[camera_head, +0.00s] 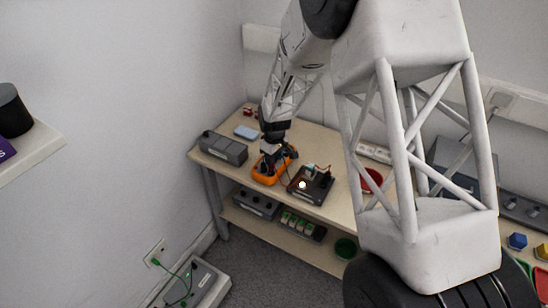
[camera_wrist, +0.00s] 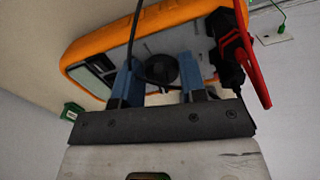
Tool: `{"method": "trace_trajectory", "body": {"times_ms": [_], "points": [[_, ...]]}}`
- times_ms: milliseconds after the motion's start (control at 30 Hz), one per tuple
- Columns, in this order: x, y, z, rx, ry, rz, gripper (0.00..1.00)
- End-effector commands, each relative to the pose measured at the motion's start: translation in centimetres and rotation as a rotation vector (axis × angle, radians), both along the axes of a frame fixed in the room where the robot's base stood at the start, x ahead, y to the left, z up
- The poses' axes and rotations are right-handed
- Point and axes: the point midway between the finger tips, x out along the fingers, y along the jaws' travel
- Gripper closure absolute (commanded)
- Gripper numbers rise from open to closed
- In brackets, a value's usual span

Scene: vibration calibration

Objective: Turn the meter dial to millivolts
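The orange meter (camera_head: 262,176) lies on the wooden workbench, under my arm's end. In the wrist view the orange meter (camera_wrist: 100,48) fills the upper part, with a grey face and a black round dial (camera_wrist: 162,70). My gripper (camera_wrist: 160,86) is open, its two blue-grey fingers apart on either side of the dial. I cannot tell whether the fingers touch it. My gripper (camera_head: 270,158) also shows over the meter in the head view, partly hidden. The dial's pointer and markings are not readable.
Black and red test leads (camera_wrist: 238,55) are beside the right finger, and a black cable crosses the meter's face. On the workbench (camera_head: 318,143), a grey box (camera_head: 223,149) stands left of the meter and a black device with a lit lamp (camera_head: 311,184) stands right.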

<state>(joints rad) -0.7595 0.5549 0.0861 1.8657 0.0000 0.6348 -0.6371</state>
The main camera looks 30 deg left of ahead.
Motion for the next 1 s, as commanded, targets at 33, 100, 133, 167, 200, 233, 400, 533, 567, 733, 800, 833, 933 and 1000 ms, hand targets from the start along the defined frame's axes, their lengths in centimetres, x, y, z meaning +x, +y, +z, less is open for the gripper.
{"method": "trace_trajectory", "body": {"times_ms": [33,100,133,167,200,233,400,533,567,733,800,833,933,1000], "points": [[-0.01,0.0,0.0,0.0,0.0,0.0,0.77],[-0.01,0.0,0.0,0.0,0.0,0.0,0.85],[-0.02,0.0,0.0,0.0,0.0,0.0,0.86],[-0.01,0.0,0.0,0.0,0.0,0.0,0.86],[-0.02,0.0,0.0,0.0,0.0,-0.002,0.86],[-0.02,0.0,0.01,0.0,0.0,-0.003,0.86],[-0.03,0.02,0.05,0.0,0.0,-0.03,0.86],[-0.08,0.02,0.04,0.0,0.0,-0.077,0.86],[-0.1,0.01,0.01,0.0,0.0,-0.092,0.86],[-0.19,0.04,0.05,0.0,0.0,-0.196,0.86],[-0.21,0.08,0.09,0.001,0.0,-0.249,0.86],[-0.24,0.07,0.05,0.0,0.0,-0.273,0.86],[-0.3,0.11,0.06,0.0,0.0,-0.354,0.86],[-0.35,0.15,0.07,0.001,0.0,-0.411,0.86]]}}
